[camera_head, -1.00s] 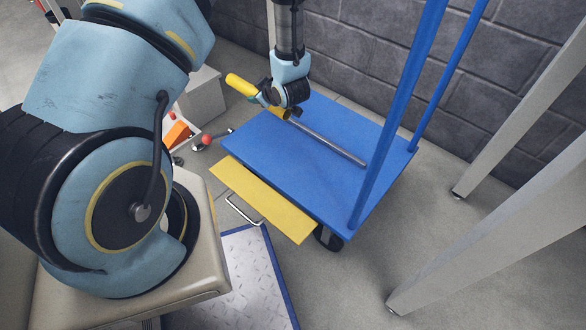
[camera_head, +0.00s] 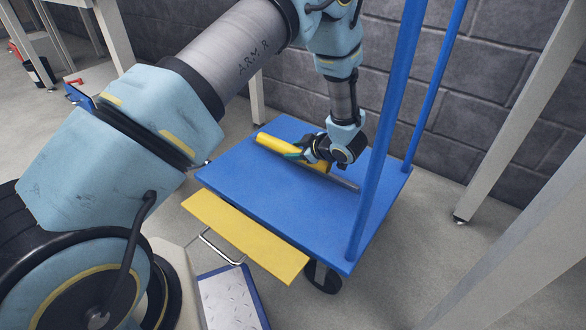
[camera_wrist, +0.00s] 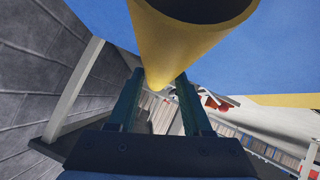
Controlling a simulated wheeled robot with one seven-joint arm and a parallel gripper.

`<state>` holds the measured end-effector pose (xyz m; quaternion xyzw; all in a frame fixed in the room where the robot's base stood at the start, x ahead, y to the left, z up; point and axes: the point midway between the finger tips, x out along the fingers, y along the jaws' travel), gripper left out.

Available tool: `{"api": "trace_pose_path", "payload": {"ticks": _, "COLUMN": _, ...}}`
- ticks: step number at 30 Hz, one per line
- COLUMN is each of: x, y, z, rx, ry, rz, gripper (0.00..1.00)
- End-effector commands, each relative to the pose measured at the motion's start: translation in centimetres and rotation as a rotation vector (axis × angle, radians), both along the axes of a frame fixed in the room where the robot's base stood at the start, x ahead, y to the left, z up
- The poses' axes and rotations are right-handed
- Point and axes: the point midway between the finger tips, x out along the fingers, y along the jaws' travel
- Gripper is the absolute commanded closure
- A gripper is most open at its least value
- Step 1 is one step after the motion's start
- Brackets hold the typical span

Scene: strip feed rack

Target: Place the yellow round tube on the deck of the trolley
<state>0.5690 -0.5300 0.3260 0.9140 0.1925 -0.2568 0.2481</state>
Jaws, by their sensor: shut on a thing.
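The yellow round tube (camera_head: 275,144) is between the jaws of my gripper (camera_head: 304,151), which is shut on it. In the head view the tube lies over the blue deck of the trolley (camera_head: 262,192), tilted down to the right in the picture. I cannot tell whether it touches the deck or hangs just above it. In the wrist view the tube (camera_wrist: 180,45) runs between the two fingers (camera_wrist: 158,105), its open end close to the camera, with blue deck behind. My gripper hides the tube's middle.
A grey rod (camera_head: 345,184) lies on the deck, partly hidden by my gripper. Blue uprights (camera_head: 392,110) stand at the deck's right end. A yellow plate (camera_head: 245,236) runs along the near edge. The deck's near half is clear. A brick wall (camera_head: 480,100) is behind.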

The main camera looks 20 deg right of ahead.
Motion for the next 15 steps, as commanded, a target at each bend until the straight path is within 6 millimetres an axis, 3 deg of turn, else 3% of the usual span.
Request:
{"api": "trace_pose_path", "payload": {"ticks": 10, "x": 0.1, "y": -0.1, "z": -4.2, "rx": -0.001, "ry": -0.002, "rz": -0.002, "gripper": 1.00}}
{"api": "trace_pose_path", "payload": {"ticks": 15, "x": 0.1, "y": -0.1, "z": -4.4, "rx": -0.002, "ry": -0.003, "rz": -0.001, "gripper": 1.00}}
